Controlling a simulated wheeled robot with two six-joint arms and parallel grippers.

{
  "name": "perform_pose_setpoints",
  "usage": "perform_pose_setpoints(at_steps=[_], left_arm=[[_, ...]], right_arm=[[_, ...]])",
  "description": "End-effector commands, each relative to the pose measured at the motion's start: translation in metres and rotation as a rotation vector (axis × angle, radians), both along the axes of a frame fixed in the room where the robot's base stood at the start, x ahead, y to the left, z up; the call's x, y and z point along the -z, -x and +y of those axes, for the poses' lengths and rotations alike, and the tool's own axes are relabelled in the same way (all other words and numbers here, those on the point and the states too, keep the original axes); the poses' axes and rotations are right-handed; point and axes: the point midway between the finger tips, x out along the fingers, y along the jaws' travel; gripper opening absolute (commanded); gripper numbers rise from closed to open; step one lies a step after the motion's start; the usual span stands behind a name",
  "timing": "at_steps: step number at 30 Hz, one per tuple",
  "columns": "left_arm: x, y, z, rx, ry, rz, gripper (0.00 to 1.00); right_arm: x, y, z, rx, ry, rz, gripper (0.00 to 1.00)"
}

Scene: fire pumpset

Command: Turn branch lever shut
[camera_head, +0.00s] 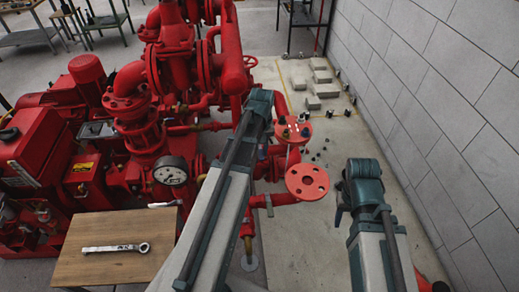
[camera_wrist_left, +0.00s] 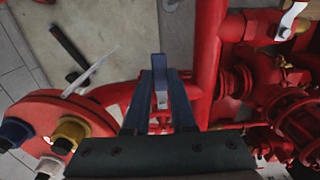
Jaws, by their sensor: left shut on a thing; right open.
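My left gripper (camera_wrist_left: 161,75) is shut on a slim grey lever (camera_wrist_left: 161,98) in the left wrist view, in front of a red pipe. I take this as the branch lever. In the head view my left forearm largely hides these fingers and the lever. A red flange (camera_wrist_left: 62,120) with blue and yellow bolt heads is beside them on the left in the wrist view; it shows in the head view (camera_head: 293,131) too. My right gripper (camera_head: 340,202) is open and empty, right of the lower red flange (camera_head: 307,182), and partly hidden by its own wrist.
The red pumpset (camera_head: 140,120) with a gauge (camera_head: 170,171) fills the left. A wooden table (camera_head: 95,268) bears a wrench (camera_head: 116,247). A grey block wall (camera_head: 440,100) bounds the right. Loose blocks (camera_head: 322,78) and small parts lie on the floor.

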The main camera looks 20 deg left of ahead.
Motion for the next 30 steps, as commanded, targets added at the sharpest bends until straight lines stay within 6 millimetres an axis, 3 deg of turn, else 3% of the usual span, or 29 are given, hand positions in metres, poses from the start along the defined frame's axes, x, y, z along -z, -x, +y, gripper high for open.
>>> perform_pose_setpoints(at_steps=[5,6,11,23,30], left_arm=[[0.000,0.003,-0.001,0.000,0.002,0.007,0.00],[0.000,0.003,-0.001,0.000,0.002,0.007,0.27],[0.000,0.002,-0.001,0.000,0.002,0.005,0.54],[-0.003,0.001,0.000,0.001,0.001,0.002,0.54],[-0.021,0.001,0.000,0.001,0.001,0.002,0.54]], right_arm=[[0.000,0.000,0.000,0.000,0.000,0.000,0.50],[0.000,0.000,0.000,0.000,0.000,0.000,0.50],[0.000,0.000,0.000,0.000,0.000,0.000,0.50],[-0.003,0.000,0.000,0.000,0.000,0.000,0.50],[-0.021,0.000,0.000,0.000,0.000,0.000,0.50]])
